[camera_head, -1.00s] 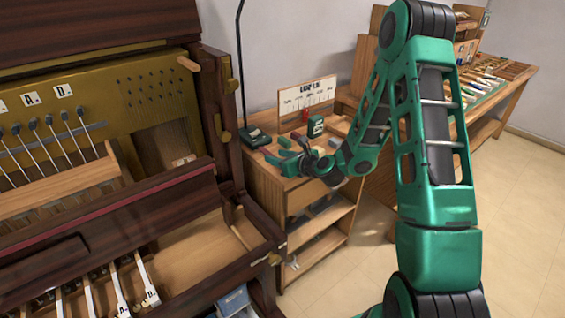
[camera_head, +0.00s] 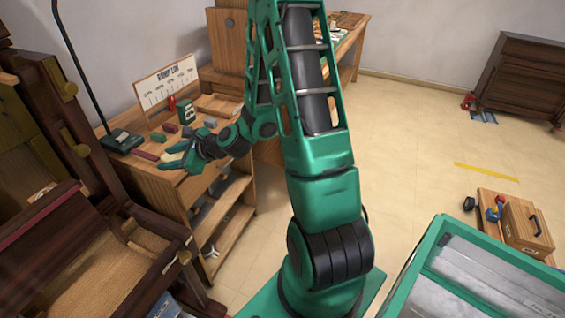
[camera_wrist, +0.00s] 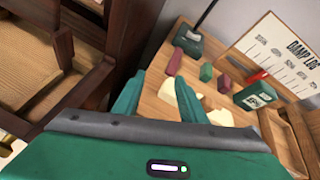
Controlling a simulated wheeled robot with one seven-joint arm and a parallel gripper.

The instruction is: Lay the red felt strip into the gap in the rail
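My gripper (camera_head: 170,160) is over the front of the small wooden workbench (camera_head: 180,178). A red-topped rail (camera_head: 40,214) of the piano shows at the left. I cannot make out its gap.
Green blocks (camera_wrist: 206,72), a dark green labelled container (camera_wrist: 255,96) and cream pieces (camera_wrist: 188,103) are on the bench. A dark device (camera_head: 122,141) and a sign board (camera_head: 166,85) stand at the back. The floor (camera_head: 410,140) to the right is largely clear.

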